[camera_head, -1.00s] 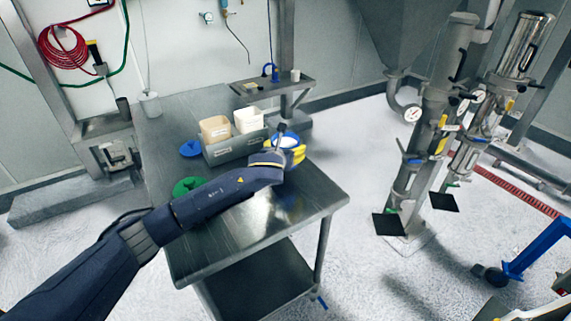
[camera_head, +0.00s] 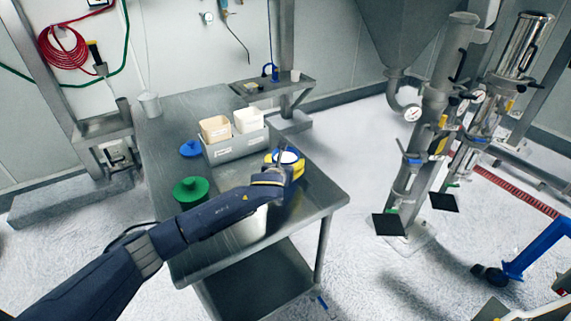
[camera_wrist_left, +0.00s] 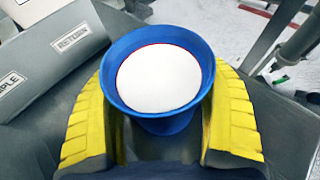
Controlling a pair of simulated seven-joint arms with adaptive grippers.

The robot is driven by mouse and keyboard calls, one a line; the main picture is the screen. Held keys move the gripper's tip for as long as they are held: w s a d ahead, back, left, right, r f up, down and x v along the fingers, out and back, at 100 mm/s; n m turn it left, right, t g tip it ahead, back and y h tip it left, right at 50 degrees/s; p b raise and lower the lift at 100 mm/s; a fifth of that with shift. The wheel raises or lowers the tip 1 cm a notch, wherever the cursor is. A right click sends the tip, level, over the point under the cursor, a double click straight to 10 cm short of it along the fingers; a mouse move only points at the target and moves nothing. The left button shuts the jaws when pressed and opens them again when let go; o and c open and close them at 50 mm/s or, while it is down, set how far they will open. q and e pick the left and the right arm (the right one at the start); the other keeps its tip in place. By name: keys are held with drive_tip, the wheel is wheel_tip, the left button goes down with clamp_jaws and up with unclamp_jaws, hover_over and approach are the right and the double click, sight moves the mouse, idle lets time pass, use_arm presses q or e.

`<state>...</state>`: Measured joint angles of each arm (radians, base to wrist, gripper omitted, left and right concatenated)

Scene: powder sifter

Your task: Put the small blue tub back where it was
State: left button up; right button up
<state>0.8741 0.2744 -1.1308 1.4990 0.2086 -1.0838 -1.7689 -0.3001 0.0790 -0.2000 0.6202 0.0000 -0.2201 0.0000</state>
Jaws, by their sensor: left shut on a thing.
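The small blue tub (camera_head: 289,156) holds white powder and is upright over the right part of the steel table. My left gripper (camera_head: 284,166) is shut on it, with yellow fingers on both sides of its wall. In the left wrist view the blue tub (camera_wrist_left: 165,126) sits between the yellow fingers (camera_wrist_left: 160,140). I cannot tell whether its base touches the table. My right gripper is not in view.
A grey holder (camera_head: 236,150) with a beige tub (camera_head: 215,130) and a white tub (camera_head: 248,120) stands behind left. A white container (camera_head: 250,228) is partly hidden under my arm.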

use_arm(q)
drive_tip(key=shift+f, duration=0.1)
drive_tip(key=o, duration=1.4)
drive_tip(key=shift+o, duration=0.2)
drive_tip(key=v, duration=1.2)
